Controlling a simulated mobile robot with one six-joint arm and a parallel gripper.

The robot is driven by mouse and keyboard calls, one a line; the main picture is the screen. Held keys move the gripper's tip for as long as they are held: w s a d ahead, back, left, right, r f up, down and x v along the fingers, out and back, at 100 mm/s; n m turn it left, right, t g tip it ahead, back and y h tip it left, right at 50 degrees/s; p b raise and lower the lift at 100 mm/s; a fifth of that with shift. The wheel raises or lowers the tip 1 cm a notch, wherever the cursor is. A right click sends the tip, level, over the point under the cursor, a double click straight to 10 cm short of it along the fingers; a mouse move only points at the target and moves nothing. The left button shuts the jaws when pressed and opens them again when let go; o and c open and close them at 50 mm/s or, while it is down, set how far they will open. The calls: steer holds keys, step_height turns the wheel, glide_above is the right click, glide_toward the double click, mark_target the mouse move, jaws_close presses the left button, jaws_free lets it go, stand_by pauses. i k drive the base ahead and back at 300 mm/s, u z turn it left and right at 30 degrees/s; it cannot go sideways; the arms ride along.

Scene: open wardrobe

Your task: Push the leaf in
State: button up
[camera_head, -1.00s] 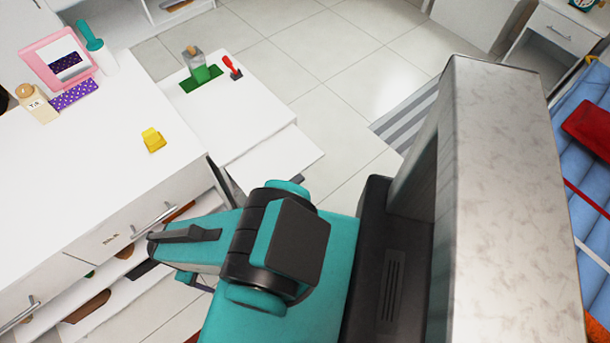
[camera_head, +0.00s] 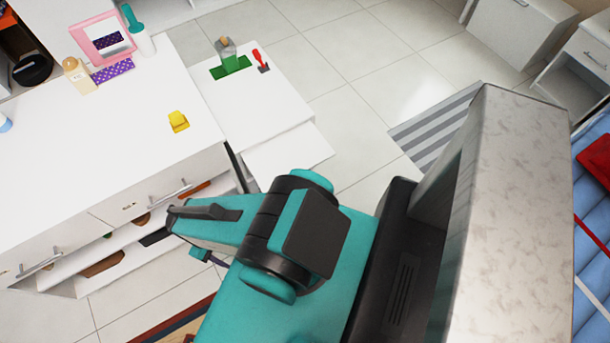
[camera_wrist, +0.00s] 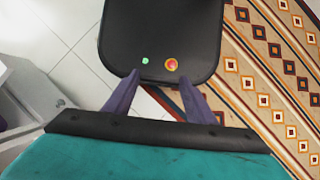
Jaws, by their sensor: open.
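A flat white panel (camera_head: 290,152) sticks out low from under the white top (camera_head: 262,108) beside the dresser in the head view. It may be the leaf; I cannot tell for sure. My arm crosses the bottom middle of the head view, on the near side of the panel and apart from it. My gripper (camera_wrist: 159,79) shows in the wrist view with its two dark fingers apart and nothing between them. It points down over a black surface with a green and a red button. The panel is not in the wrist view.
The white dresser (camera_head: 60,165) has open lower drawers. A yellow item (camera_head: 178,122) lies on it. A striped mat (camera_head: 435,125) and bare tiles lie beyond. A patterned rug (camera_wrist: 270,70) is below.

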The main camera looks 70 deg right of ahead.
mark_target(301, 146)
steer(key=u, duration=0.85)
steer(key=k, duration=0.15)
steer(key=z, duration=3.25)
steer(key=k, duration=0.7)
steer(key=u, duration=0.35)
steer(key=i, duration=0.5)
steer(key=z, duration=0.1)
